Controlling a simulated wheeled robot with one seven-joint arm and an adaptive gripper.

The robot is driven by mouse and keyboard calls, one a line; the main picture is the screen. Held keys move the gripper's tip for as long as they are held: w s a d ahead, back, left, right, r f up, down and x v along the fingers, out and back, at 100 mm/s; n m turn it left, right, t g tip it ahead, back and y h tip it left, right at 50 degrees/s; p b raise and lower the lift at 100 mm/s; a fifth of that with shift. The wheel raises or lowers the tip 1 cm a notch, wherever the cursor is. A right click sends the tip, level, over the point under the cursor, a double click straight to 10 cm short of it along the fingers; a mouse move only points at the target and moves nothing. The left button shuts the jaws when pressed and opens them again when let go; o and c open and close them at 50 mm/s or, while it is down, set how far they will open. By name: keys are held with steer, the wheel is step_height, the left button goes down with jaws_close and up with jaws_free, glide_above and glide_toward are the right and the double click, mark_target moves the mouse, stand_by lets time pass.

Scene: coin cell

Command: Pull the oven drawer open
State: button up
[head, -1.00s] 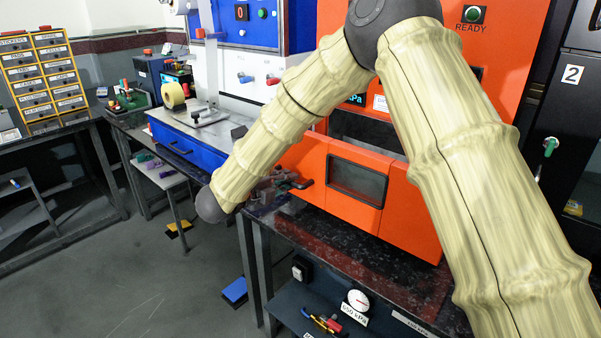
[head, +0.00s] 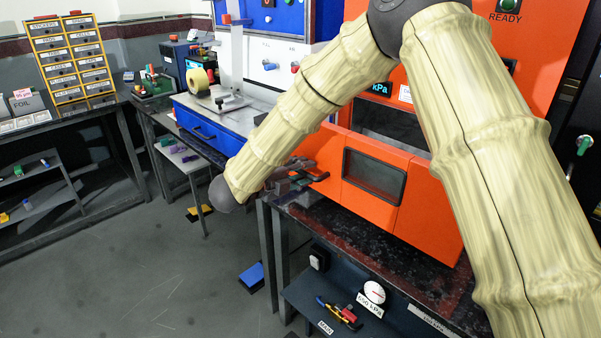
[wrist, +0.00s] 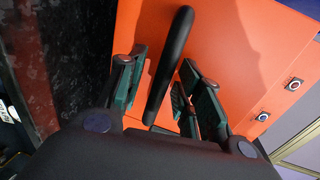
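The orange oven (head: 430,215) stands on a dark speckled bench, with a dark window (head: 374,172) in its front. In the wrist view, a black bar handle (wrist: 170,62) stands out from a flat orange front (wrist: 235,55). My gripper (wrist: 160,88) is open, with one finger on each side of the handle's near end. A gap shows between the handle and the fingers. In the head view my gripper (head: 300,178) is small and partly hidden by my arm, beside the oven's left side. I cannot tell from these views whether the drawer is out at all.
Below the bench are a pressure gauge (head: 374,292) and tools (head: 338,312). The floor (head: 150,270) at lower left is mostly clear.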

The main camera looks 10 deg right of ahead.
steer(key=v, duration=1.2)
